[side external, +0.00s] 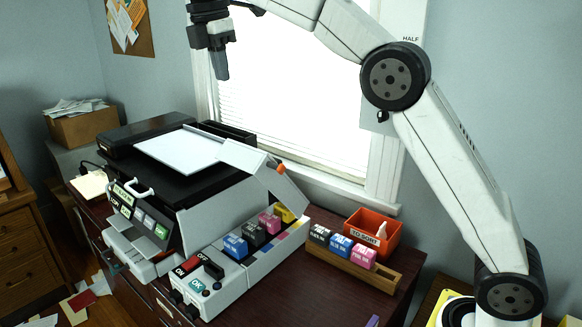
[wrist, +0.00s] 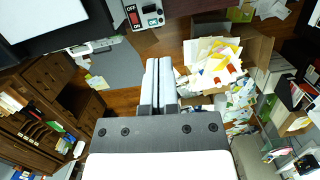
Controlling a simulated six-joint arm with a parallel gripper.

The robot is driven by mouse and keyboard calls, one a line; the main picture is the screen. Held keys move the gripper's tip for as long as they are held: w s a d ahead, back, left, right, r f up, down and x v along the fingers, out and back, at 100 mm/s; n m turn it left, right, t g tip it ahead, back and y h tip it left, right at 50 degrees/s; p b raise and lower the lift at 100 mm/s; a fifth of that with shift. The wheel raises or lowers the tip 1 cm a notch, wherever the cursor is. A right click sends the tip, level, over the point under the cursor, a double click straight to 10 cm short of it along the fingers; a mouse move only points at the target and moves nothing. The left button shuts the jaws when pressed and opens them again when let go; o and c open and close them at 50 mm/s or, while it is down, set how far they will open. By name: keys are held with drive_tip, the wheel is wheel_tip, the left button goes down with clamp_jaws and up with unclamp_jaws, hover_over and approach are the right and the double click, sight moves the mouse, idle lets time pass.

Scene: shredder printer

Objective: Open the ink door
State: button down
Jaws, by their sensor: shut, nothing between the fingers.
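The printer (side external: 210,215) stands on the dark desk with its control buttons facing the front left. The ink door looks like the grey flap (side external: 250,158) with an orange tab (side external: 281,169) at the printer's right side. It stands raised, and blue, black, pink and yellow cartridges (side external: 252,233) show in the bay below. My gripper (side external: 221,76) is high above the printer's back, pointing down, apart from the flap. Its fingers (wrist: 158,62) are together and empty in the wrist view. The ink door cannot be made out in the wrist view.
A wooden rack (side external: 362,272) with several cartridges and an orange bin (side external: 372,233) stand right of the printer. A white sheet (side external: 180,149) lies on the printer's black top. A window (side external: 300,100) is behind. The air around my gripper is clear.

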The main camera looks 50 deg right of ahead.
wheel_tip(320, 180, down, 26)
drive_tip(key=n, duration=0.1)
drive_tip(key=shift+a, duration=0.2)
idle(0.4)
wheel_tip(320, 180, down, 10)
drive_tip(key=d, duration=0.2)
drive_tip(key=shift+d+r, duration=0.65)
drive_tip(key=shift+r, duration=0.25)
drive_tip(key=shift+d+r, duration=0.65)
drive_tip(key=shift+r, duration=0.2)
